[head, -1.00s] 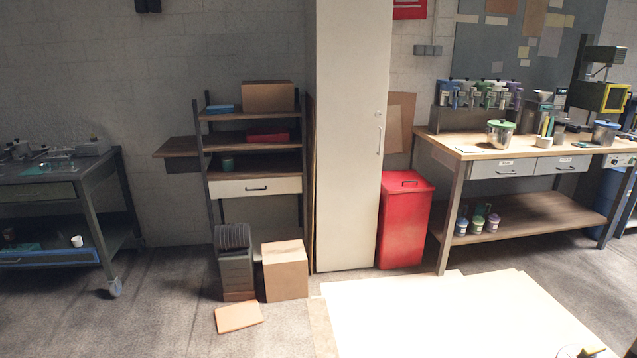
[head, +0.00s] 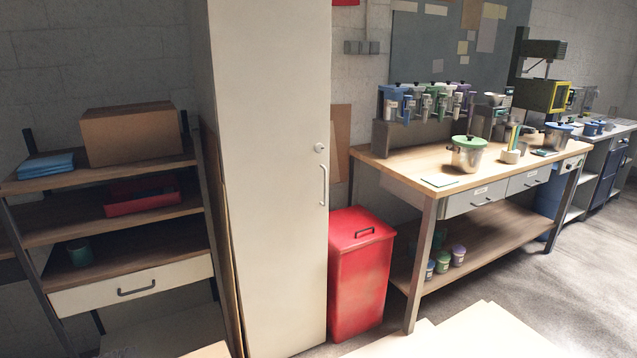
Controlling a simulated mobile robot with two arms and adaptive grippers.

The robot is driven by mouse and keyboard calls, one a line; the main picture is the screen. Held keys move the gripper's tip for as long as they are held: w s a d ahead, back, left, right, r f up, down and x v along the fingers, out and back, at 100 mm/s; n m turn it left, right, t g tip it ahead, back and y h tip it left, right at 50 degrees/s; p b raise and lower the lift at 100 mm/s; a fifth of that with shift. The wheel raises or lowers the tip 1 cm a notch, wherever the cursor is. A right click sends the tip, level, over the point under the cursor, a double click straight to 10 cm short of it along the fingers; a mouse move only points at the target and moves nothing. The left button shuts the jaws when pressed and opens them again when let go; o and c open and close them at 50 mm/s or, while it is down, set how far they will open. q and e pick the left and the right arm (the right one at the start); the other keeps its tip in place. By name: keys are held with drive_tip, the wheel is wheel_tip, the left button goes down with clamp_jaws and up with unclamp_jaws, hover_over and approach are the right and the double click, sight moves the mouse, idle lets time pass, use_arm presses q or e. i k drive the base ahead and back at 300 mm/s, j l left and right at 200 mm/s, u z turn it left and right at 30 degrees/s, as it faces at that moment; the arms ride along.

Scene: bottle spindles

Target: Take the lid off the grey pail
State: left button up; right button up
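A grey metal pail (head: 467,158) with a green lid (head: 468,141) stands on the wooden workbench (head: 405,164), near its front edge. The lid sits on top of the pail and has a dark knob. A second grey pail (head: 556,138) with a blue lid (head: 559,126) stands farther right on the same bench. Neither of my grippers shows in the head view.
A red bin (head: 361,270) and a tall cream cabinet (head: 275,180) stand left of the bench. A rack of bottles (head: 428,100) and a yellow-framed press (head: 545,95) stand at the bench's back. Pale sheets (head: 470,335) lie on the floor before it. Bare floor lies to the right.

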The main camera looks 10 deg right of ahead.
sight(468, 141)
drive_tip(key=i+l+z, duration=0.2)
drive_tip(key=i+z, duration=0.6)
drive_tip(key=i, duration=0.2)
drive_tip(key=i+j+z, duration=0.2)
drive_tip(key=i+z, duration=0.15)
drive_tip(key=i, duration=0.15)
